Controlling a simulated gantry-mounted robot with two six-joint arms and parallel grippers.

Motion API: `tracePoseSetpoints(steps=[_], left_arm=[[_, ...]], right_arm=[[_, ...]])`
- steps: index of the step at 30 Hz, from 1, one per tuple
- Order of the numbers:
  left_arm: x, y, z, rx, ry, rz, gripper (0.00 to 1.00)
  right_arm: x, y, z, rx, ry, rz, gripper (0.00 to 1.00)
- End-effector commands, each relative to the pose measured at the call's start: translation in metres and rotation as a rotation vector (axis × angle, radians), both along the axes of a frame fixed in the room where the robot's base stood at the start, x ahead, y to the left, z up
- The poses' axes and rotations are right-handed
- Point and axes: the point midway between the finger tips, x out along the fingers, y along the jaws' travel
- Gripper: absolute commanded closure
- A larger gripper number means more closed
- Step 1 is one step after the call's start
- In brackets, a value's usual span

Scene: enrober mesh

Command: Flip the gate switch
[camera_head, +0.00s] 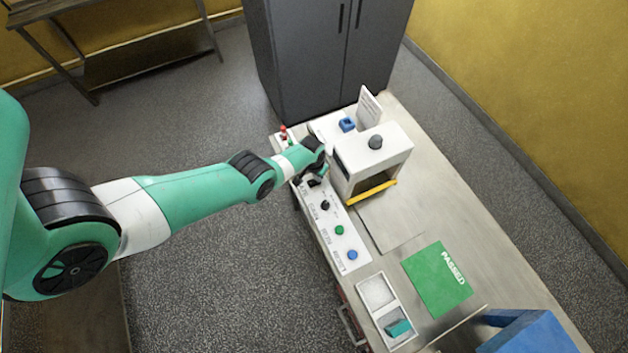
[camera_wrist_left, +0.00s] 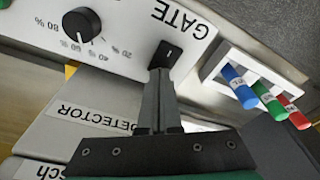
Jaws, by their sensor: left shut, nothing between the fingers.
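The gate switch (camera_wrist_left: 170,52) is a small black rocker with a white mark, on the white control panel (camera_wrist_left: 135,45) beside the word GATE. My left gripper (camera_wrist_left: 160,74) is shut and empty. Its fingertips are right at the lower edge of the switch in the left wrist view; I cannot tell whether they touch it. In the head view the left gripper (camera_head: 318,181) is over the far part of the panel (camera_head: 346,266) and hides the switch. The right gripper is not in view.
A black knob (camera_wrist_left: 82,24) is beside the switch. Blue, green and red rods (camera_wrist_left: 272,95) sit in a white holder. A white machine (camera_head: 390,150) with a yellow bar stands close by. A green PASSED mat (camera_head: 428,288) and a two-part tray (camera_head: 376,291) lie nearer.

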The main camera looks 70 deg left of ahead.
Motion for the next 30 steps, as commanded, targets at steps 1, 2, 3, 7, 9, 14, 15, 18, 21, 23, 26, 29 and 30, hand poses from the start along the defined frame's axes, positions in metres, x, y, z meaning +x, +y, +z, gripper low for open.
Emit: tracePoseSetpoints(steps=[1, 2, 3, 7, 9, 14, 15, 18, 21, 23, 26, 29, 30], left_arm=[[0.000, 0.000, 0.009, 0.000, 0.000, 0.000, 1.00], [0.000, 0.000, 0.013, 0.000, 0.000, 0.000, 1.00], [0.000, 0.000, 0.017, 0.000, 0.000, 0.000, 1.00], [0.000, 0.000, 0.029, 0.000, 0.000, 0.000, 1.00], [0.000, 0.000, 0.036, 0.000, 0.000, 0.000, 1.00], [0.000, 0.000, 0.050, 0.000, 0.000, 0.000, 1.00], [0.000, 0.000, 0.054, 0.000, 0.000, 0.000, 1.00], [0.000, 0.000, 0.063, 0.000, 0.000, 0.000, 1.00], [0.000, 0.000, 0.067, 0.000, 0.000, 0.000, 1.00], [0.000, 0.000, 0.067, 0.000, 0.000, 0.000, 1.00], [0.000, 0.000, 0.065, 0.000, 0.000, 0.000, 1.00], [0.000, 0.000, 0.065, 0.000, 0.000, 0.000, 1.00], [0.000, 0.000, 0.065, 0.000, 0.000, 0.000, 1.00]], right_arm=[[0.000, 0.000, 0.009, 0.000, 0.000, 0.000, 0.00], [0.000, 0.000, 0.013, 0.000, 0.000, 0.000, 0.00], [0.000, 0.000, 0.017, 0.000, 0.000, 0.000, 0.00], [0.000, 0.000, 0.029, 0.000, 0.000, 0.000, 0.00], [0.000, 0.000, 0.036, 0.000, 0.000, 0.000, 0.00], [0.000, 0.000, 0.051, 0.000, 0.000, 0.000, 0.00], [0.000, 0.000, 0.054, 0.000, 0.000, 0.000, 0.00], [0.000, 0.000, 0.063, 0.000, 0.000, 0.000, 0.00], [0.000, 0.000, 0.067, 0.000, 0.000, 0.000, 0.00], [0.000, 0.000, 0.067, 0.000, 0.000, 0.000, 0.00], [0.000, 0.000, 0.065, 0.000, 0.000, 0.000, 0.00], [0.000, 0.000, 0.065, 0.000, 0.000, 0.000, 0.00], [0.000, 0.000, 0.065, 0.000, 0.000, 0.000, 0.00]])
